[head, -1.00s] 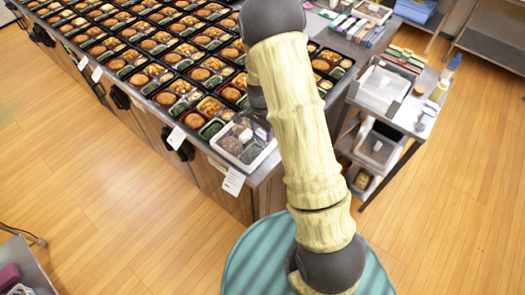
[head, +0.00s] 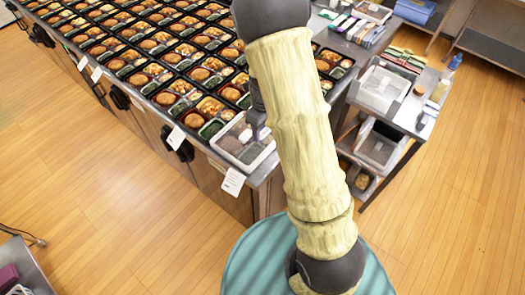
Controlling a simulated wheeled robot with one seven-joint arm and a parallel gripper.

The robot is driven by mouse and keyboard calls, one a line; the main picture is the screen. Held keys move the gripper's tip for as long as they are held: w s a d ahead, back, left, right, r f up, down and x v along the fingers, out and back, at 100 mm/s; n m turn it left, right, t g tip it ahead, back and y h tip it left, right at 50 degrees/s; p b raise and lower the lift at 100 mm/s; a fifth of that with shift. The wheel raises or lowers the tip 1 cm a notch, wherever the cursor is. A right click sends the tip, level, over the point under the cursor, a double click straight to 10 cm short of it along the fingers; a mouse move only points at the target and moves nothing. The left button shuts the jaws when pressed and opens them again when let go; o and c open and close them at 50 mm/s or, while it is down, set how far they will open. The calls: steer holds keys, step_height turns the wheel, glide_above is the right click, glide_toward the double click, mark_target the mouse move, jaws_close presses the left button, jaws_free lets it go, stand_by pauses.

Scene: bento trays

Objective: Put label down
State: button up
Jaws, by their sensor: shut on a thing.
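My gripper (head: 257,121) shows only in part, as a small dark piece at the left edge of my arm; its fingertips are mostly hidden. It is above the corner of the counter, shut on a thin pale sheet that looks like the label (head: 238,132). The sheet's outline is hard to tell from the tray under it. Below it, a clear-walled tray (head: 262,158) with dark contents sits at the counter's near corner. I cannot tell whether the sheet touches the tray.
Rows of filled black bento trays (head: 209,70) cover the counter. White paper tags (head: 232,181) hang along its front edge. To the right is a metal cart with a clear bin (head: 381,89).

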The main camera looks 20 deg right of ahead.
steer(key=shift+f, duration=0.1)
glide_above(263, 152)
step_height(263, 152, down, 6)
steer(key=shift+w+d+r+p, duration=0.1)
steer(key=shift+w+r+p, duration=0.05)
steer(key=shift+p, duration=0.3)
steer(key=shift+f+p, duration=0.5)
steer(key=shift+f, duration=1.55)
steer(key=shift+f, duration=0.1)
